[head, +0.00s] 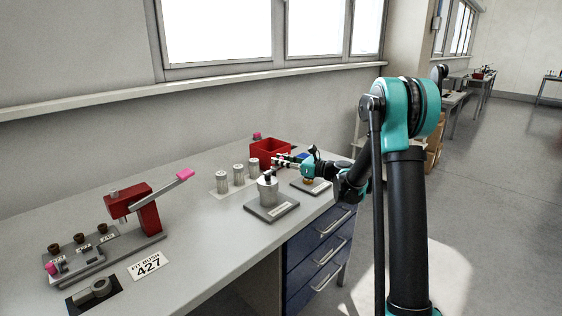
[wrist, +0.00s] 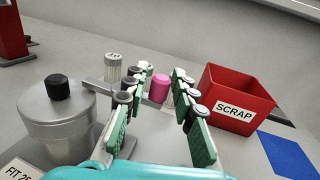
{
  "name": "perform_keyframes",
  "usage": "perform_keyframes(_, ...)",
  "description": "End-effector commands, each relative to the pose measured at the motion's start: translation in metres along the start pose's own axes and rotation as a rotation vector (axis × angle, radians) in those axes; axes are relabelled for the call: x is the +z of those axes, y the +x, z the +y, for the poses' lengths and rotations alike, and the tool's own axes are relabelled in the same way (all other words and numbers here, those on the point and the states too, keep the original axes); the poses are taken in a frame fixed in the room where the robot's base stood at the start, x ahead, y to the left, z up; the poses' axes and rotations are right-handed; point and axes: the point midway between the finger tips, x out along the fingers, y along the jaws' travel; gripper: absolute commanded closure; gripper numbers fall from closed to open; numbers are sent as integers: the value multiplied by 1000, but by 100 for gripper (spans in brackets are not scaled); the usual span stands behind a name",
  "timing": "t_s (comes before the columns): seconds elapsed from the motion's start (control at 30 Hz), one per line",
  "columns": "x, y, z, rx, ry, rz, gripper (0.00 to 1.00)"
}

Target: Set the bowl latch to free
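No part in view is labelled as the bowl latch, so I cannot tell which one it is. A grey metal bowl-like pot (head: 268,192) with a black knob stands on a grey plate on the bench; it is large at the left of the wrist view (wrist: 58,122). My gripper (head: 279,160) is open above the bench, between the pot and the red bin. In the wrist view its two fingers (wrist: 156,85) stand apart, with a pink knob (wrist: 160,88) showing in the gap. I cannot tell how far beyond the fingertips the knob is.
A red SCRAP bin (wrist: 238,98) is right of my fingers; it also shows in the head view (head: 268,148). Several pale cylinders (head: 238,175) stand left of it. A red press (head: 143,210) with a pink-tipped lever and a grey handle (head: 96,289) are at the left.

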Motion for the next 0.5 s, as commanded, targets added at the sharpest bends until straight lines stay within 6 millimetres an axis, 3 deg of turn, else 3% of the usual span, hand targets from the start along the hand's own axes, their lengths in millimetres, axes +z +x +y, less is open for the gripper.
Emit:
perform_keyframes(0.03, 0, 0, 0, 0, 0, 0, 84)
perform_keyframes(0.17, 0, 0, 0, 0, 0, 0, 100)
perform_keyframes(0.5, 0, -1, 0, -18, 0, 0, 100)
